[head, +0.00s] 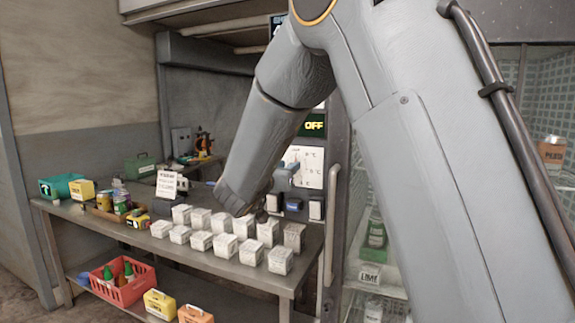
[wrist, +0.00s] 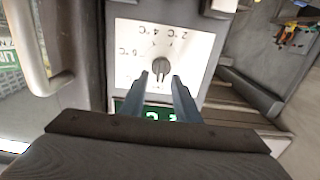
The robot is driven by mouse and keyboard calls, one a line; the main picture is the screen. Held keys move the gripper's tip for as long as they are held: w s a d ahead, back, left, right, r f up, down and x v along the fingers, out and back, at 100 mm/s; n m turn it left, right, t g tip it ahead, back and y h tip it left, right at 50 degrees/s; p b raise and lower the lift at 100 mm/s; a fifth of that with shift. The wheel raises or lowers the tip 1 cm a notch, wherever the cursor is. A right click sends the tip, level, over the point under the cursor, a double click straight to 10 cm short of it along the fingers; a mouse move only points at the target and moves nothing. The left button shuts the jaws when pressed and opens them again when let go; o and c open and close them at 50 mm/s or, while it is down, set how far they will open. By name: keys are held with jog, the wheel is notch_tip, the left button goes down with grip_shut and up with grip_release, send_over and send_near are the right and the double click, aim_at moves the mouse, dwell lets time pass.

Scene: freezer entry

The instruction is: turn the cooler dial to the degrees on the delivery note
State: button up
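The cooler dial (wrist: 161,67) is a round grey knob on a white panel (wrist: 192,62). The panel carries degree marks, upside down in the wrist view; 2, 4 and 6 °C are legible. In the head view the panel (head: 312,165) is partly hidden by my arm. My gripper (wrist: 160,77) is open, its two blue-grey fingertips apart on either side of the knob's lower part; contact cannot be told. It also shows in the head view (head: 284,178). The likely delivery note (head: 167,184) is a white card standing on the bench; its text is too small to read.
A display (head: 314,125) above the panel reads OFF. Several white boxes (head: 226,245) stand on the steel bench (head: 125,236) below my arm. A door handle (head: 331,222) and glass-fronted cooler are right of the panel. A red crate (head: 122,288) sits on the lower shelf.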

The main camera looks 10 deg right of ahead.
grip_shut()
jog(key=shift+d+f+b, duration=0.1)
jog(key=shift+b, duration=0.25)
jog(key=m+b, duration=0.6)
jog(key=b, duration=0.1)
jog(key=f+m+b, duration=0.1)
jog(key=m+b, duration=0.6)
jog(key=d+f+m+b, duration=0.1)
jog(key=m+b, duration=0.5)
jog(key=b, duration=0.2)
jog(key=shift+s+m, duration=0.3)
jog(key=shift+s, duration=0.05)
jog(key=shift+r, duration=0.1)
